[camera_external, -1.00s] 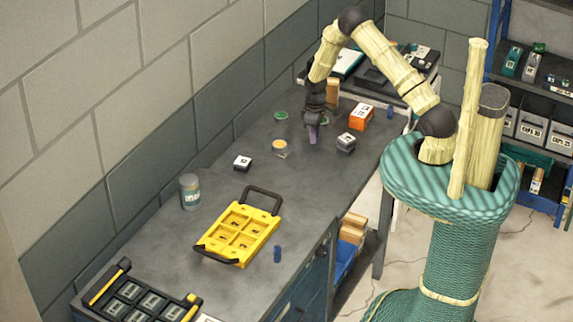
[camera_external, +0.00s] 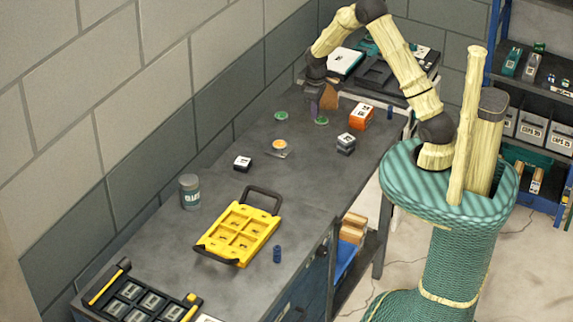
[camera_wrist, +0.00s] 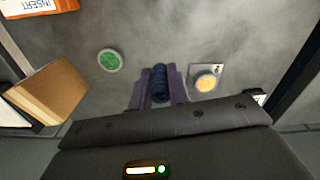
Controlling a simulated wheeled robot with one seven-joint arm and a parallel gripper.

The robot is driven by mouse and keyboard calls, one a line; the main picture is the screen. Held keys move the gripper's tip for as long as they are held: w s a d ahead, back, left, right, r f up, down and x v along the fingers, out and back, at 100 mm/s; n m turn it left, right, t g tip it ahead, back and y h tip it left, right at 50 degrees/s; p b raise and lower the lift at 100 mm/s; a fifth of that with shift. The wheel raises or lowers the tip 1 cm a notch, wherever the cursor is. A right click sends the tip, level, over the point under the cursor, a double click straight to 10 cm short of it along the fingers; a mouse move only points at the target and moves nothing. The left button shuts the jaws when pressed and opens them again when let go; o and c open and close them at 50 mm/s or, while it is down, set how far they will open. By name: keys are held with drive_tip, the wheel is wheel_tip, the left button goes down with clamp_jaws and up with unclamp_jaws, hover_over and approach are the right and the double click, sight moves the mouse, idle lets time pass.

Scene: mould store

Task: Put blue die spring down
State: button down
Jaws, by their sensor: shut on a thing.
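My gripper (camera_wrist: 160,88) is shut on the blue die spring (camera_wrist: 160,82), which sits dark blue and ribbed between the two purple fingers in the wrist view. In the external view my gripper (camera_external: 313,103) is over the far part of the grey bench, in front of the wooden block. The held spring cannot be made out there. Two other small blue cylinders stand on the bench: one (camera_external: 277,254) beside the yellow tray (camera_external: 213,245), one (camera_external: 389,112) near the far right edge.
Near my gripper are a wooden block (camera_external: 330,97), green discs (camera_external: 281,115) (camera_external: 321,121), an orange box (camera_external: 361,117) and a dark block (camera_external: 346,145). An orange-yellow disc (camera_external: 280,146) lies mid-bench. A jar (camera_external: 190,191) stands near the wall. Bare bench lies between these.

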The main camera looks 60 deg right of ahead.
idle(0.8)
drive_tip(key=w+a, duration=0.7)
drive_tip(key=a, duration=0.4)
wheel_tip(320, 180, up, 4)
hover_over(228, 198)
drive_tip(key=shift+r+n, duration=0.1)
drive_tip(key=shift+n, duration=0.3)
drive_tip(key=shift+f+p, duration=0.55)
drive_tip(key=shift+f, duration=2.6)
drive_tip(key=shift+f, duration=0.1)
drive_tip(key=shift+f+p, duration=0.55)
drive_tip(key=shift+f, duration=1.2)
